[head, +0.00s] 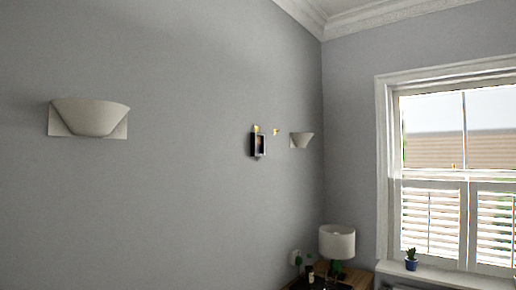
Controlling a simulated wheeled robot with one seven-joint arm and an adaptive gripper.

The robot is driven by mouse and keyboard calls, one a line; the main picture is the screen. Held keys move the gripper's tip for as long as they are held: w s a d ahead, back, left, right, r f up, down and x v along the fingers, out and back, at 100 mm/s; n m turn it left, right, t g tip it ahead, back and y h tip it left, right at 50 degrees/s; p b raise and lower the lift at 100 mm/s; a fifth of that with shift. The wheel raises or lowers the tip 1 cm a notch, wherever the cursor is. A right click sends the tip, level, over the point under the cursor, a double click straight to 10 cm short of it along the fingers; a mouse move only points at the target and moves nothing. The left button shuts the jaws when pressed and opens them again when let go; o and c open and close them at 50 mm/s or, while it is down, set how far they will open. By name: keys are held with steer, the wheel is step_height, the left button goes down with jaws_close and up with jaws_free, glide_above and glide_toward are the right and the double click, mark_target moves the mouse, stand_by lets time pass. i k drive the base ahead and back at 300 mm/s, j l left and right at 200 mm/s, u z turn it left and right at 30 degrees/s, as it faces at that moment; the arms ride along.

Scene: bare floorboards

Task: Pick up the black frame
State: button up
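My gripper is not in view.
A pale wall lamp (90,117) is at the left and a smaller one (301,140) is right of the frame. Below, a table lamp (337,243) stands on a wooden surface among small dark items. A potted plant (411,260) stands on the sill by the shuttered window (463,190).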

mark_target(258, 142)
steer(key=i+l+u, duration=0.1)
steer(key=u, duration=0.3)
steer(key=i+l+u, duration=0.15)
steer(key=u, duration=0.25)
steer(key=i+l+u, duration=0.2)
steer(key=u, duration=0.2)
